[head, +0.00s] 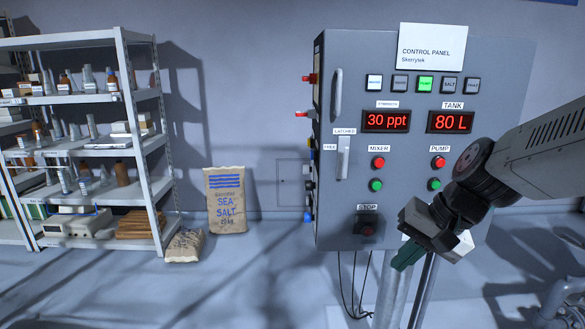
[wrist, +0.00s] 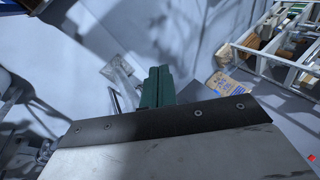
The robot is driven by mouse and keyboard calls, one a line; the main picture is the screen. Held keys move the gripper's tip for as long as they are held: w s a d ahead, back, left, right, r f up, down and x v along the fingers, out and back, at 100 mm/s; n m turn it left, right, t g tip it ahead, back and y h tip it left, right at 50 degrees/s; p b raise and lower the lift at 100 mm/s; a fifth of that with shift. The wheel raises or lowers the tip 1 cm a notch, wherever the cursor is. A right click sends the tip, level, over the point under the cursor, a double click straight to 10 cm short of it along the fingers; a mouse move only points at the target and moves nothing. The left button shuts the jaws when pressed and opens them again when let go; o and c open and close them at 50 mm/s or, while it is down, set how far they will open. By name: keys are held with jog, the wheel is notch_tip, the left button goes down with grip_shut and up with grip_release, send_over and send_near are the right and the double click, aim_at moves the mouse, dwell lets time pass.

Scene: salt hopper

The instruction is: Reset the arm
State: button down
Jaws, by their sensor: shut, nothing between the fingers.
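My gripper (head: 408,256) is at the right in the head view, in front of the lower right part of the grey control panel (head: 345,222). Its green fingers point down and to the left, together and empty. In the wrist view my gripper (wrist: 158,72) shows as green fingers side by side beyond a dark plate. My arm comes in from the right edge and hides part of the panel's right side. The panel displays read 30 ppt (head: 386,121) and 80 L (head: 450,122).
A metal shelf unit (head: 122,90) with bottles and boxes stands at the left. A sea salt sack (head: 227,200) stands by the wall, with a smaller sack (head: 184,246) on the floor. Cables hang below the panel beside its post (head: 391,290).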

jog(key=s+d+r+n+h, duration=0.1)
jog(key=s+d+n+h, duration=0.1)
jog(key=s, duration=0.7)
jog(key=s+d+r+n+g+h, duration=0.1)
jog(key=s+d, duration=0.3)
jog(key=s, duration=0.5)
jog(key=shift+r+n+h, duration=0.2)
jog(key=shift+n+h, duration=0.3)
jog(key=shift+h, duration=0.4)
